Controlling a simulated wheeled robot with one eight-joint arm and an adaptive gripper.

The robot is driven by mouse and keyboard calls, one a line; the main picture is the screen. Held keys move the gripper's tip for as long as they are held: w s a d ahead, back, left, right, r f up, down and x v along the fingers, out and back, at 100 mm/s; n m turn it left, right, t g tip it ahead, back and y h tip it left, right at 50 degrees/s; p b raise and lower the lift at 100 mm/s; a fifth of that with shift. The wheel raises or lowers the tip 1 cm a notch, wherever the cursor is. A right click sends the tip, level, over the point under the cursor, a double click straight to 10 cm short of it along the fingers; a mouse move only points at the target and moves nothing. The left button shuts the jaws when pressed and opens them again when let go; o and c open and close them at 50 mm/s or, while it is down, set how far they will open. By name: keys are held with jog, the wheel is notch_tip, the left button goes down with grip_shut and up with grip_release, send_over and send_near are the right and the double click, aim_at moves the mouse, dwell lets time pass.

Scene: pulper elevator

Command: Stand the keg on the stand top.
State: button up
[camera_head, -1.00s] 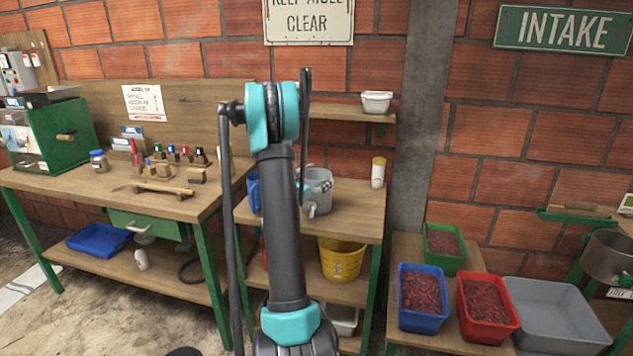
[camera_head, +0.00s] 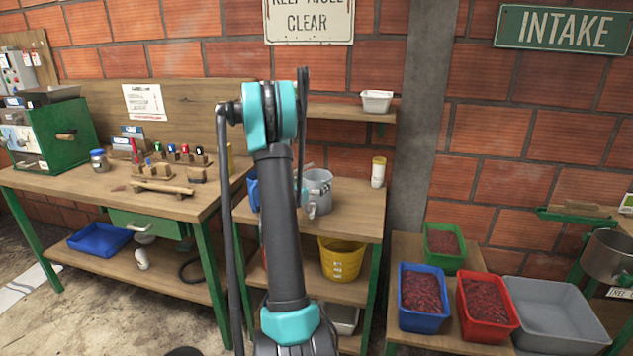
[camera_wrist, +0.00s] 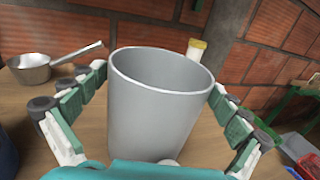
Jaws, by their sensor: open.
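A grey metal keg (camera_head: 318,188) with a small tap low on its front stands upright on the wooden top (camera_head: 350,222) of the middle bench. In the wrist view the keg (camera_wrist: 160,115) is open-topped and fills the middle. My gripper (camera_wrist: 157,82) is open, with one finger to the left of the keg and one to the right. Whether the fingers touch its wall I cannot tell. In the head view my arm hides most of the gripper and the keg's left side. I cannot tell which surface is the stand top.
A white jar with a yellow lid (camera_head: 378,172) stands right of the keg. A saucepan (camera_wrist: 34,70) lies to the left in the wrist view. A yellow bucket (camera_head: 341,260) is on the shelf below. Red, blue, green and grey bins (camera_head: 548,312) fill the low right bench.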

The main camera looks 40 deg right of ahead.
jog(key=s+a+f+m+g+y, duration=0.1)
jog(key=s+a+f+m+y, duration=0.2)
jog(key=a, duration=1.1)
jog(key=s+a+f+m+y, duration=0.4)
jog(key=s+a+m+y, duration=0.4)
jog(key=s+a+m, duration=0.4)
jog(key=s+a+f+m+g+y, duration=0.1)
jog(key=s+a+f+m+y, duration=0.2)
jog(key=s+a, duration=0.9)
jog(key=a+m+y, duration=0.2)
jog(key=a+m, duration=0.2)
jog(key=a, duration=0.1)
jog(key=shift+s+f+g+y, duration=0.15)
jog(key=shift+s+g+y, duration=0.15)
jog(key=shift+s, duration=0.1)
jog(key=shift+d, duration=0.1)
